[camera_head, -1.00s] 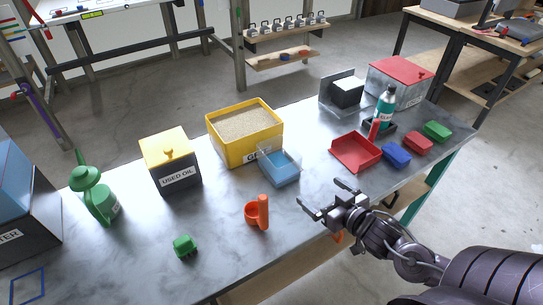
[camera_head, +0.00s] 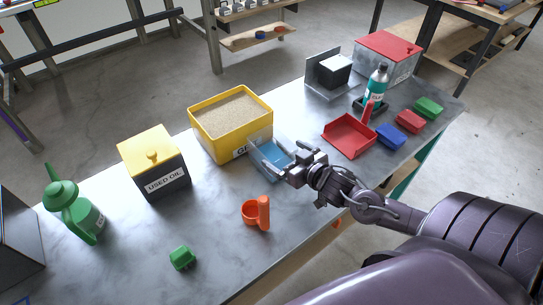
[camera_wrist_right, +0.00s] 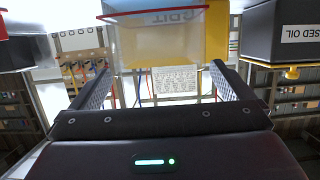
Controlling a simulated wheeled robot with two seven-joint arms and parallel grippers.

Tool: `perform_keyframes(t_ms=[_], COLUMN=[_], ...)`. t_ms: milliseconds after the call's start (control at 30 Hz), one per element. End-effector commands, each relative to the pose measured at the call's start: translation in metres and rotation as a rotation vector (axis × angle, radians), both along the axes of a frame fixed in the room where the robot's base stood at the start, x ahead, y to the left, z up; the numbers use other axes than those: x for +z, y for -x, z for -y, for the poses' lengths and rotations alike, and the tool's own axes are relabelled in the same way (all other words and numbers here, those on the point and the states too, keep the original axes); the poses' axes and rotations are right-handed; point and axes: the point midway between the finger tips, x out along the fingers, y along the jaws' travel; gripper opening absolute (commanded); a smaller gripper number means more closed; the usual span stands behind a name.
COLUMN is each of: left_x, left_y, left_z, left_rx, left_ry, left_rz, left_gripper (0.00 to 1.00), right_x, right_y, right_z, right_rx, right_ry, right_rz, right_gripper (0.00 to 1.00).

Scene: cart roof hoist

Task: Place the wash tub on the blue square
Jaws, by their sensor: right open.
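The wash tub (camera_head: 266,160) is a small see-through tub with a blue inside, standing on the grey bench in front of the yellow grit bin. My right gripper (camera_head: 281,162) is open at the tub's right end, partly covering it in the head view. In the right wrist view, the tub's clear wall (camera_wrist_right: 150,52) is ahead between the two spread fingers (camera_wrist_right: 160,85). I cannot tell whether they touch it. The blue square (camera_head: 22,298) is an outline on the bench, mostly cut off at the bottom left. My left gripper is not in view.
The grit bin (camera_head: 232,128) stands right behind the tub. The used oil box (camera_head: 155,165), green can (camera_head: 75,210), orange cup (camera_head: 256,213) and green block (camera_head: 182,258) stand leftward or nearer. A red tray (camera_head: 348,137) is to the right. Bare bench lies between them.

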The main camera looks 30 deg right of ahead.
Motion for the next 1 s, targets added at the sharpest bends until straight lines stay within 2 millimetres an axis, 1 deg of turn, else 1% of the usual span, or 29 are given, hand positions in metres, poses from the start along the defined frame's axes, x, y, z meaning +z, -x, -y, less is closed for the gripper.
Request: perform_keyframes(t_ms=[33, 200, 300, 500, 633, 933, 967, 1000], left_x=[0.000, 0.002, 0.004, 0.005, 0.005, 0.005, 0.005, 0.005], left_y=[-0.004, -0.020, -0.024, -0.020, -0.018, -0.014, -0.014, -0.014], left_z=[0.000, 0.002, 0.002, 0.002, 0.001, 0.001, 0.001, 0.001], left_rx=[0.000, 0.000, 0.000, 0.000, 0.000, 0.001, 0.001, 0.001], left_ry=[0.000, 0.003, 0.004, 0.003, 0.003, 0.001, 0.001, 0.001], left_rz=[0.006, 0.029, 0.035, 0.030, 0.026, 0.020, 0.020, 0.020], left_gripper=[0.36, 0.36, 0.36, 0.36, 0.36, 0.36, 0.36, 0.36], right_x=[0.000, -0.002, -0.004, -0.011, -0.015, -0.017, -0.017, -0.017], right_y=[-0.004, -0.010, -0.019, -0.043, -0.053, -0.056, -0.056, -0.056], right_z=[0.000, 0.000, 0.000, -0.001, -0.002, -0.002, -0.002, -0.002], right_rx=[0.000, 0.000, 0.000, -0.002, 0.000, 0.001, 0.001, 0.001], right_ry=[0.000, 0.000, 0.000, -0.002, 0.000, 0.001, 0.001, 0.001], right_rz=[0.002, 0.001, 0.003, 0.004, 0.002, 0.000, 0.000, 0.000], right_gripper=[1.00, 1.00, 1.00, 1.00, 1.00, 1.00, 0.99, 0.93])
